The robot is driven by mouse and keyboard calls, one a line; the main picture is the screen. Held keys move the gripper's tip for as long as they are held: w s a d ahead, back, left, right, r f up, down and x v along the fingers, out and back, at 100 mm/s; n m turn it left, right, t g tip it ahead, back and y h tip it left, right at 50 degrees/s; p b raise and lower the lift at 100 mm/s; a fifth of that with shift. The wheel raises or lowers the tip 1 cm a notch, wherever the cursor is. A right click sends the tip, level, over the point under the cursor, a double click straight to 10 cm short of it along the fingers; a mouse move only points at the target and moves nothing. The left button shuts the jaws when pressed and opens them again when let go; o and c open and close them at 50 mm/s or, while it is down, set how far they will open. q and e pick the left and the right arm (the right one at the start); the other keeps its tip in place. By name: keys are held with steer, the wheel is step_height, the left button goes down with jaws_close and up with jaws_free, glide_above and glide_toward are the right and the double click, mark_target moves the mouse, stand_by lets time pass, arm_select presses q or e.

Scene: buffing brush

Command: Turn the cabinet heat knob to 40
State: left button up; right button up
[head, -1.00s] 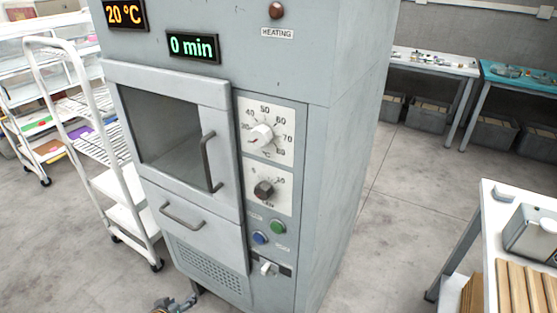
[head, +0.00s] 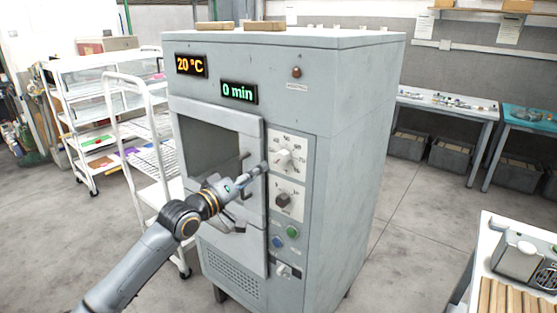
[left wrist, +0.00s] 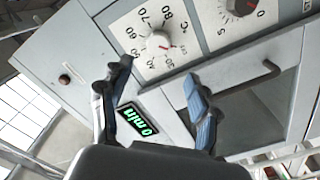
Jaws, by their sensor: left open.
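The heat knob (head: 284,157) is a white round knob on the cabinet's upper white dial plate, marked in °C. It also shows in the left wrist view (left wrist: 158,41), where its red pointer is toward the 30 end of the scale. My left gripper (head: 256,166) is in front of the cabinet, just left of the dial in the head view. In the left wrist view its two fingers (left wrist: 157,80) are spread and empty, with the knob beyond them and not between them. The temperature display (head: 191,66) reads 20 °C. My right gripper is not in view.
A dark timer knob (head: 283,201) sits below the heat dial, with green (head: 292,232) and blue (head: 277,242) buttons under it. The cabinet door's handle (left wrist: 250,80) juts out near my fingers. A white rack cart (head: 150,130) stands left of the cabinet.

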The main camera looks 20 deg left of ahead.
mark_target(280, 159)
arm_select(q)
steer(key=p+x, duration=0.1)
steer(key=x, duration=0.9)
steer(key=shift+s+d, duration=0.1)
steer(key=shift+d, duration=0.05)
steer(key=shift+r, duration=0.1)
steer(key=c, duration=1.2)
